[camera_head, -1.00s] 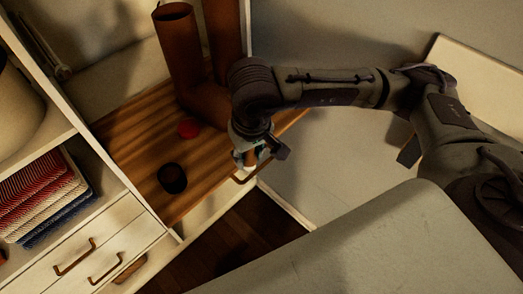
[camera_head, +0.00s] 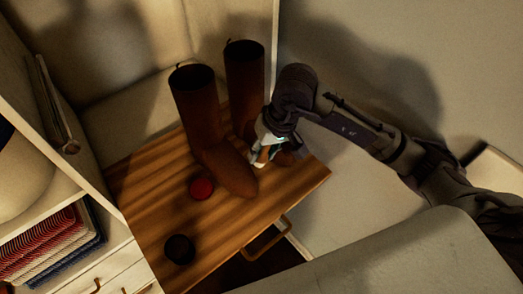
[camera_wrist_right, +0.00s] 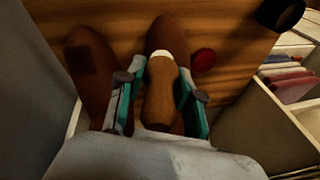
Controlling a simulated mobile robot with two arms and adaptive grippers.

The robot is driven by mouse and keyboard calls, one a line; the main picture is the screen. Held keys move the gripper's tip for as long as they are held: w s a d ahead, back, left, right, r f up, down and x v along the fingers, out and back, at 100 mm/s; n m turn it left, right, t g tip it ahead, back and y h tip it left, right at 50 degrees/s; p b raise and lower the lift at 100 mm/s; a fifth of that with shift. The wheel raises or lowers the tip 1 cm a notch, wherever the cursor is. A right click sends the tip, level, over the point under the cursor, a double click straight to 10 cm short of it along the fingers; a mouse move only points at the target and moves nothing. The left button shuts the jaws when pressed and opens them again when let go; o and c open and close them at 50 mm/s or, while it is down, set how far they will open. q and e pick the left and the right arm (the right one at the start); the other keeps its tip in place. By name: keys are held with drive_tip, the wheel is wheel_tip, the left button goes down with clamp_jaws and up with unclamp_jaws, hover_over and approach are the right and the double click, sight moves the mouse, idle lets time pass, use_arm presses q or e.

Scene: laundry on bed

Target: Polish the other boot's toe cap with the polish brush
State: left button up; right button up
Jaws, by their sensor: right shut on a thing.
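Two tall brown boots stand on a striped wooden surface (camera_head: 150,190). The left boot (camera_head: 200,110) has its toe toward the front; the right boot (camera_head: 245,85) is partly hidden by my gripper. In the right wrist view, the left boot's toe (camera_wrist_right: 167,32) is in the middle and the right boot's toe (camera_wrist_right: 88,65), with a dark patch, is at left. Contact with either boot cannot be told. My left gripper is not in view.
A round red thing (camera_head: 201,188) lies beside the left boot's toe. A dark round container (camera_head: 180,250) stands nearer the front edge. Shelves with folded striped cloths (camera_head: 45,245) are at left. A handle (camera_head: 268,240) juts out below the front edge. A pale wall bounds the right side.

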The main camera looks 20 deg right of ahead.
drive_tip(key=shift+s+a+f+b, duration=0.1)
drive_tip(key=shift+a+f+b, duration=0.25)
drive_tip(key=shift+f, duration=0.25)
drive_tip(key=shift+s+a+f+b, duration=0.1)
drive_tip(key=shift+a+f+b, duration=0.2)
drive_tip(key=shift+f, duration=0.25)
drive_tip(key=shift+w+f+b, duration=0.35)
drive_tip(key=shift+w+f, duration=0.3)
drive_tip(key=shift+f, duration=0.2)
drive_tip(key=shift+w+a+f, duration=0.1)
drive_tip(key=shift+w+f, duration=0.15)
drive_tip(key=shift+f, duration=0.25)
use_arm(q)
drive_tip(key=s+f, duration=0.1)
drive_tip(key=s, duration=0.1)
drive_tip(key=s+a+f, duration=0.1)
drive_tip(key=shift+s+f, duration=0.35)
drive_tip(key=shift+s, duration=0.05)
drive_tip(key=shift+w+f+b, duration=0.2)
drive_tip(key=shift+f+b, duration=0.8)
drive_tip(key=shift+b, duration=0.2)
use_arm(e)
drive_tip(key=shift+x, duration=0.8)
drive_tip(key=shift+w, duration=0.15)
